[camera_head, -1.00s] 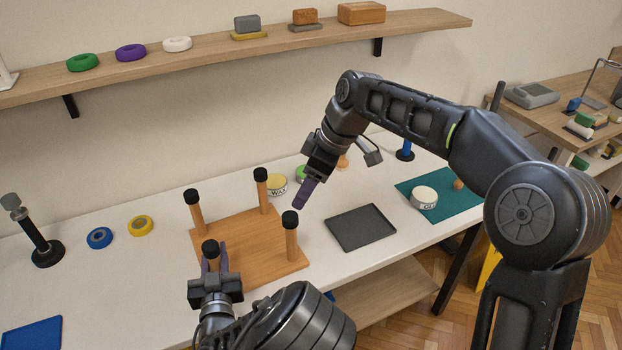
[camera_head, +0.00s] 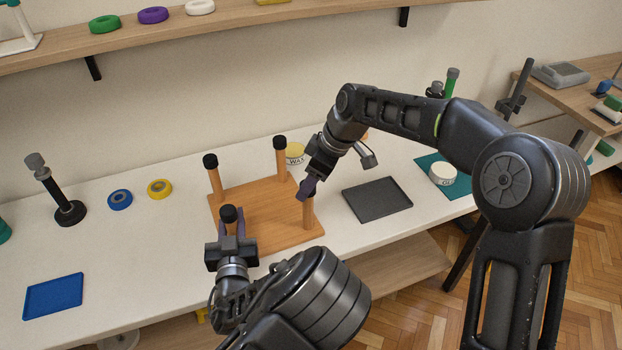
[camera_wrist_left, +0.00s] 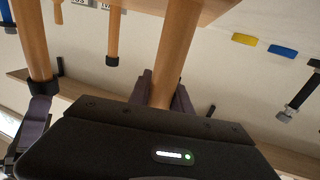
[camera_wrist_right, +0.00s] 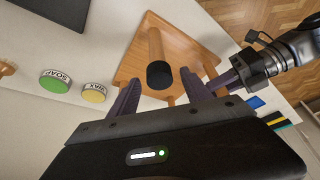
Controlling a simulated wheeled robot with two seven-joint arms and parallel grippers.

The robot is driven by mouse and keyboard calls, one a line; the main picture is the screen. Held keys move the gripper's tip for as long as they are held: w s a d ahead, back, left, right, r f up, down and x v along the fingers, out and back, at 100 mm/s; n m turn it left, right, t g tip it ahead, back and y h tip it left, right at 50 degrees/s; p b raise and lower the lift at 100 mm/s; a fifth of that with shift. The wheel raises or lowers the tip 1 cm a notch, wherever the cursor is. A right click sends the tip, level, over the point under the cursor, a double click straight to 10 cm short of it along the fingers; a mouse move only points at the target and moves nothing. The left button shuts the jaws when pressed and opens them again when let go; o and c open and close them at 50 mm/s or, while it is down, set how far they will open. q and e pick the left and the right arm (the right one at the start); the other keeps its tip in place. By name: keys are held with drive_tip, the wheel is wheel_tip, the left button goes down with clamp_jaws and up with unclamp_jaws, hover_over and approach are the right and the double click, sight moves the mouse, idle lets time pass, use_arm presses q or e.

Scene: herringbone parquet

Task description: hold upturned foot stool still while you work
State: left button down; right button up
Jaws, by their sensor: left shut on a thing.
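The foot stool (camera_head: 265,218) lies upturned on the white workbench, its orange-brown seat down and its legs with black feet pointing up. My left gripper (camera_head: 232,228) is shut on the front left leg, just below its black foot (camera_head: 229,213); the gripped leg (camera_wrist_left: 176,55) also shows in the left wrist view. My right gripper (camera_head: 306,190) is at the top of the front right leg (camera_head: 308,213) and hides its foot in the head view. In the right wrist view its open fingers (camera_wrist_right: 158,88) stand either side of that leg's black foot (camera_wrist_right: 160,75).
A dark grey tray (camera_head: 377,200) lies right of the stool. The wax tin (camera_head: 295,152) stands behind it. Blue tape (camera_head: 120,199), yellow tape (camera_head: 159,188) and a black stand (camera_head: 68,212) are at left. A blue tray (camera_head: 53,296) lies front left.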

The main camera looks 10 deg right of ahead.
use_arm(q)
drive_tip(key=shift+f, duration=0.15)
use_arm(e)
clamp_jaws()
drive_tip(key=c, duration=0.5)
unclamp_jaws()
clamp_jaws()
drive_tip(key=shift+r, duration=0.15)
drive_tip(key=shift+r, duration=1.9)
use_arm(q)
drive_tip(key=c, duration=1.1)
unclamp_jaws()
drive_tip(key=shift+s, duration=0.1)
